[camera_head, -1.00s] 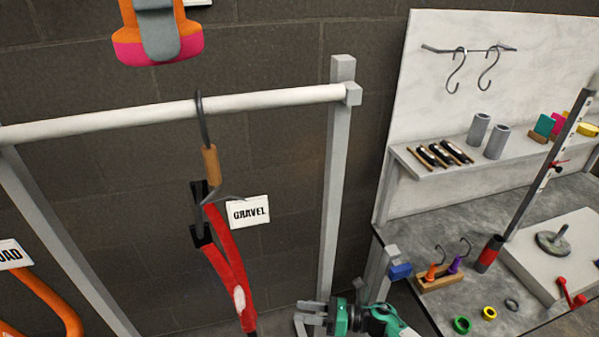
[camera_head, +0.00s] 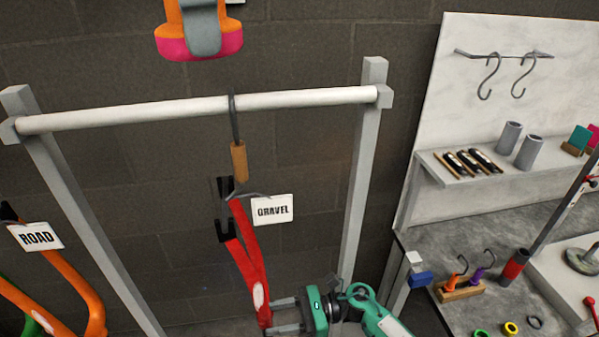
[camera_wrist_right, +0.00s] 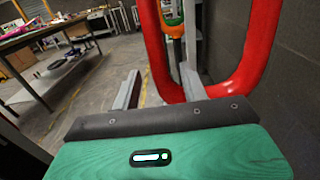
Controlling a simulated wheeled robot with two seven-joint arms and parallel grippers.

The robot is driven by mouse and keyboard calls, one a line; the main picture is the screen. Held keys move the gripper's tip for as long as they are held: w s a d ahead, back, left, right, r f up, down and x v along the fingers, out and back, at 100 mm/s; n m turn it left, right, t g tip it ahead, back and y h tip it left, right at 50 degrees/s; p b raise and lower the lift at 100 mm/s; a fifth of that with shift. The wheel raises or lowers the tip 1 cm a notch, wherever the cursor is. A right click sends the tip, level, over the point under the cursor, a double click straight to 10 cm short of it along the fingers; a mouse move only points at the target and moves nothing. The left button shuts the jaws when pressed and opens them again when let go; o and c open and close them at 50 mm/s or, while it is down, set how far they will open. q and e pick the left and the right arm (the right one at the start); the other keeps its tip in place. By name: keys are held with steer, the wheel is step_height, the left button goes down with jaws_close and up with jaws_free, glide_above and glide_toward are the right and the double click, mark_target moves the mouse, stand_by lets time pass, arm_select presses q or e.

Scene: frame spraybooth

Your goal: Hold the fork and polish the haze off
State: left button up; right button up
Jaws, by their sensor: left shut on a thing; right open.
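The red fork (camera_head: 247,255) hangs from a wooden-handled hook (camera_head: 239,160) on the white bar, beside a GRAVEL tag (camera_head: 272,209). A pale patch (camera_head: 259,296) marks one of its legs. My right gripper (camera_head: 276,315) reaches in from the lower right in the head view, its fingers at the fork's lower part. In the right wrist view its open fingers (camera_wrist_right: 160,90) stand either side of a red leg (camera_wrist_right: 165,55); whether they touch it is unclear. The fork's lower end is out of the head view. My left gripper is not in view.
The white bar (camera_head: 310,97) runs between grey posts. Orange tubing (camera_head: 75,275) with a ROAD tag (camera_head: 35,236) is at left. An orange and pink object (camera_head: 190,40) is overhead. A workbench (camera_head: 445,232) with small parts stands at right.

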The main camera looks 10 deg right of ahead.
mark_target(264, 320)
steer(key=shift+a, duration=1.6)
jaws_close()
